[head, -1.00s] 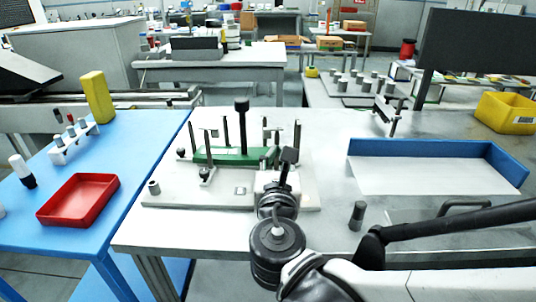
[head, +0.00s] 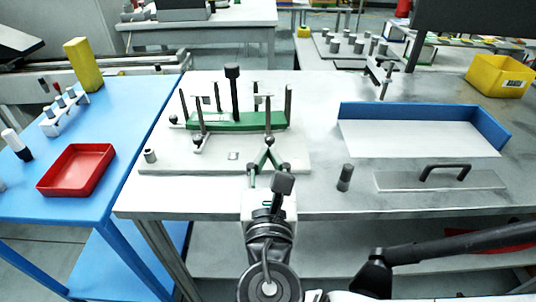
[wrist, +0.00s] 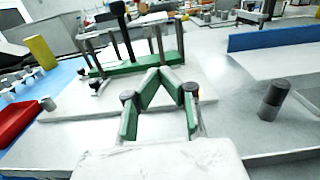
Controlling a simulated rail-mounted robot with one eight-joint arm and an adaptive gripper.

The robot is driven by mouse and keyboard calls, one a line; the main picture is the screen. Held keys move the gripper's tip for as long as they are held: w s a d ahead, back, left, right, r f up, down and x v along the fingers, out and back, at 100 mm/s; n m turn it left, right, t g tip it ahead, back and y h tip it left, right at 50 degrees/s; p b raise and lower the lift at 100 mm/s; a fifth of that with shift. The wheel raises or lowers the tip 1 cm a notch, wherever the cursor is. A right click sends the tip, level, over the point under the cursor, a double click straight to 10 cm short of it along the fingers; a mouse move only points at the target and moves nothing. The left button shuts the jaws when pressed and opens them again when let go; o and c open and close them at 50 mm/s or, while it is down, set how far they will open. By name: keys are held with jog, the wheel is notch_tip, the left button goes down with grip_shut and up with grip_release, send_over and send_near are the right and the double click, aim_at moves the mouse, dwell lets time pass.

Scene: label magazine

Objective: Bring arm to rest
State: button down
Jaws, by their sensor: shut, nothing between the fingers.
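My gripper (head: 268,153) is shut and empty, its two dark, green-lined fingers meeting at the tips. It is over the front edge of the grey table, in front of the label magazine. The magazine has a green block (head: 225,122) with several upright dark posts, on a pale base plate (head: 200,163). In the wrist view the closed fingertips (wrist: 160,72) appear just in front of the green block (wrist: 118,68). I cannot tell the exact gap between them. My arm comes in from the lower right.
On the left blue table stand a red tray (head: 75,170) and a yellow block (head: 84,66).

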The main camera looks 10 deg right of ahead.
jog(key=shift+s, duration=0.15)
jog(key=shift+d, duration=0.1)
jog(key=w+d+r+m+g+h+p, duration=0.1)
jog(key=d+r+m+g+p, duration=0.25)
jog(key=d+m+p, duration=0.45)
jog(key=w+d+r+m+g+h+p, duration=0.15)
jog(key=d+m+g+p, duration=0.3)
jog(key=m, duration=0.55)
jog(key=s+d+r+m+g+y+p, duration=0.1)
jog(key=s+r+m+y+p, duration=0.1)
jog(key=r+m+p, duration=0.3)
jog(key=s+d+r+m+g+y+p, duration=0.1)
jog(key=s+r+m+y+p, duration=0.1)
jog(key=r+m+p, duration=0.4)
jog(key=r+m, duration=0.1)
jog(key=m, duration=0.4)
jog(key=shift+d+r+m+g, duration=0.15)
jog(key=shift+d+m+g, duration=0.1)
jog(key=shift+m+g, duration=0.15)
jog(key=c, duration=2.4)
grip_release()
jog(key=shift+s, duration=0.1)
